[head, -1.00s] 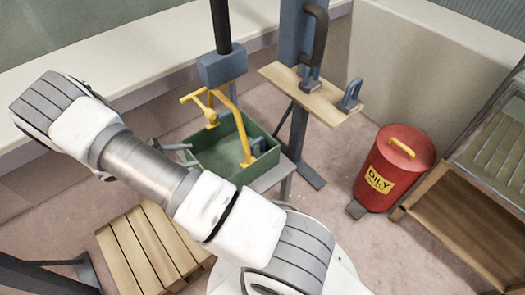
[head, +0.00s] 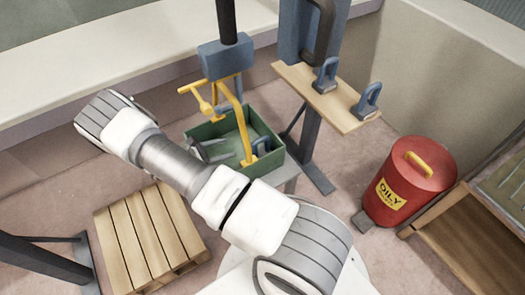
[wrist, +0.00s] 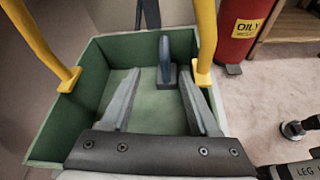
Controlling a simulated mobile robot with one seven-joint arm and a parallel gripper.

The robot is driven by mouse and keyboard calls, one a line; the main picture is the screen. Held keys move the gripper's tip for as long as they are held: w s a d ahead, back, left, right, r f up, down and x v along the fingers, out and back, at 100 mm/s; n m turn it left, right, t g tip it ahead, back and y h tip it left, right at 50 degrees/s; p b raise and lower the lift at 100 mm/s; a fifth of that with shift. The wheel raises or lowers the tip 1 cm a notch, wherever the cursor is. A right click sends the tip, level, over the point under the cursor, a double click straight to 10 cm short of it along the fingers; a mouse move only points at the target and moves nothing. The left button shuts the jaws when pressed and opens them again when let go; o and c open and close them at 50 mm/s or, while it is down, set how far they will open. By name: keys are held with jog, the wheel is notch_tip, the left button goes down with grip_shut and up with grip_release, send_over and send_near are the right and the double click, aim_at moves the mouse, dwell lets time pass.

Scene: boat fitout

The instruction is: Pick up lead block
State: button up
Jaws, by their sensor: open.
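A blue-grey block with an upright handle (wrist: 165,72), which looks like the lead block, stands inside a green bin (wrist: 82,100). In the head view the block (head: 262,145) shows at the bin's right side, close to the foot of a yellow handle. My gripper (wrist: 159,72) is open and empty, its two grey fingers spread over the bin. In the wrist view the block appears between the fingertips and beyond them. I cannot tell how far apart in depth they are. In the head view my arm hides part of the bin's front.
A yellow handle (head: 236,112) arches over the bin and its two legs flank my fingers. Two similar blue handled blocks (head: 368,100) sit on a wooden shelf (head: 318,95). A red oily-waste can (head: 408,180) stands right, a wooden pallet (head: 150,235) left.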

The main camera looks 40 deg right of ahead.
aim_at(255, 141)
jog(key=shift+s+b+x, duration=0.2)
jog(key=shift+b+x, duration=0.8)
jog(key=shift+x, duration=2.55)
jog(key=shift+s+b+x, duration=0.2)
jog(key=shift+b+x, duration=0.75)
jog(key=shift+x, duration=2.6)
jog(key=shift+r, duration=0.1)
grip_shut()
jog(key=shift+w+r, duration=0.1)
jog(key=shift+r, duration=0.05)
